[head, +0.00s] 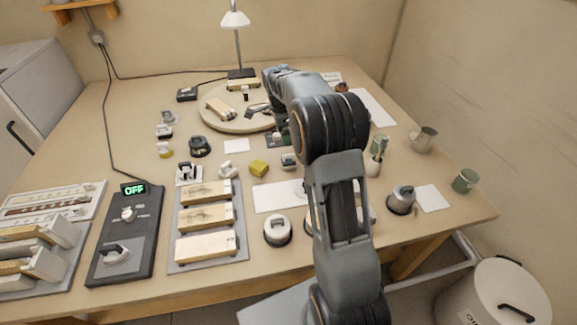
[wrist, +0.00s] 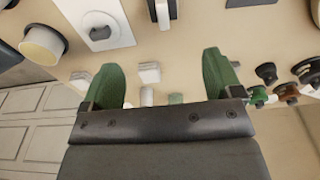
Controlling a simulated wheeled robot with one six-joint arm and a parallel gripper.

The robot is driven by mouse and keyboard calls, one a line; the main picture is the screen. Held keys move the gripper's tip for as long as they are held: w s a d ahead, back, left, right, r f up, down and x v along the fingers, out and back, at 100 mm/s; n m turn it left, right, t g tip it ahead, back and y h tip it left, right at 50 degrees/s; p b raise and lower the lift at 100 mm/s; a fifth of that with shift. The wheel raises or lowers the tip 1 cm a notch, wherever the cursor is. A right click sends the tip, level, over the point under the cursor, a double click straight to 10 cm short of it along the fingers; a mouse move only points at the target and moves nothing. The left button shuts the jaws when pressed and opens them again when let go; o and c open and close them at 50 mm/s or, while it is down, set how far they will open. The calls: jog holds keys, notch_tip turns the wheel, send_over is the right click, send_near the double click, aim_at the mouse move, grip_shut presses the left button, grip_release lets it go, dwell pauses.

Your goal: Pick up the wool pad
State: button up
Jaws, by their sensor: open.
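I cannot tell for sure which thing is the wool pad. One candidate is a pale round pad (head: 277,230) with a dark part, standing on the near part of the bench left of my arm. A cream round-topped piece on a dark base (wrist: 42,44) shows at the upper left of the wrist view; I cannot tell if it is the same one. My gripper (wrist: 163,78) has two green fingers spread wide, with nothing held between them. In the head view my arm reaches over the bench and mostly hides the gripper.
A tray of several long blocks (head: 240,218) and a dark box reading OFF (head: 124,240) lie at left. A round board (head: 237,122) and lamp (head: 236,20) are behind.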

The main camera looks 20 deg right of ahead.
aim_at(288, 154)
jog(key=f, duration=0.5)
jog(key=d+f, duration=0.1)
jog(key=f, duration=0.2)
jog(key=shift+f+b, duration=0.3)
jog(key=shift+b, duration=0.1)
jog(key=shift+w+d+f, duration=0.1)
jog(key=shift+f, duration=1.2)
jog(key=shift+w+d+f, duration=0.1)
jog(key=shift+f, duration=1.2)
jog(key=c, duration=1)
jog(key=shift+r, duration=0.15)
